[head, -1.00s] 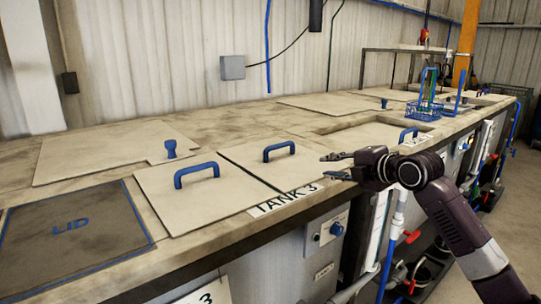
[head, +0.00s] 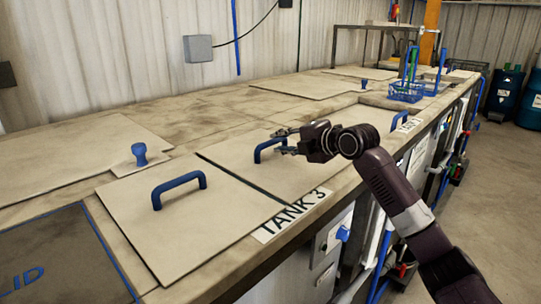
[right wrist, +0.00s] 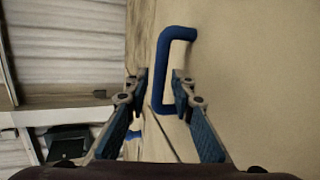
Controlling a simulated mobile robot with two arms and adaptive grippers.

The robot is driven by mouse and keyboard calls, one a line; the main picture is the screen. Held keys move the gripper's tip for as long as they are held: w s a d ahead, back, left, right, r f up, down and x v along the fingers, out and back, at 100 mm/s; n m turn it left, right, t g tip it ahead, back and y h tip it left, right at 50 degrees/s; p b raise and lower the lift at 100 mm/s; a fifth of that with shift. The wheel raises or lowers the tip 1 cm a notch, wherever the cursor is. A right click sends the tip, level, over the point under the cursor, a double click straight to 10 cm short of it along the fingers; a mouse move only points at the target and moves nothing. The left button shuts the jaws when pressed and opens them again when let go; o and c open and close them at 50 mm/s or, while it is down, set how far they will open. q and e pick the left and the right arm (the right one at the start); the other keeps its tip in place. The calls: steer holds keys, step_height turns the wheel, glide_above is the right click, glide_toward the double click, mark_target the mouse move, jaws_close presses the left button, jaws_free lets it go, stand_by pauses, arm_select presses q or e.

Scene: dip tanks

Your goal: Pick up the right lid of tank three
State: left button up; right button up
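The right lid of tank three (head: 300,168) is a flat beige panel lying on the tank top behind the TANK 3 label (head: 291,215). Its blue handle (head: 258,153) stands up from it. My right gripper (head: 281,141) is open at this handle and partly covers it in the head view. In the right wrist view the handle's long bar (right wrist: 160,70) appears between the spread fingers of the gripper (right wrist: 154,84). I see no grip on it, and contact cannot be told. My left gripper is not in view.
The left lid (head: 178,233) with its own blue handle (head: 180,187) lies beside the right lid, across a narrow dark gap. A panel with a blue knob (head: 139,153) lies farther left. A blue wire basket (head: 405,93) stands farther along the counter.

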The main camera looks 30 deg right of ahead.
mark_target(273, 141)
steer(key=p+x, duration=0.1)
steer(key=x, duration=0.3)
steer(key=shift+a, duration=0.15)
steer(key=shift+w+f, duration=0.1)
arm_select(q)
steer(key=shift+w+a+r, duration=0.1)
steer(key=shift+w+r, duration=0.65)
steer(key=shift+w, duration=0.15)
arm_select(e)
jaws_close()
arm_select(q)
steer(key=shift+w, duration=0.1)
arm_select(e)
steer(key=shift+r, duration=0.25)
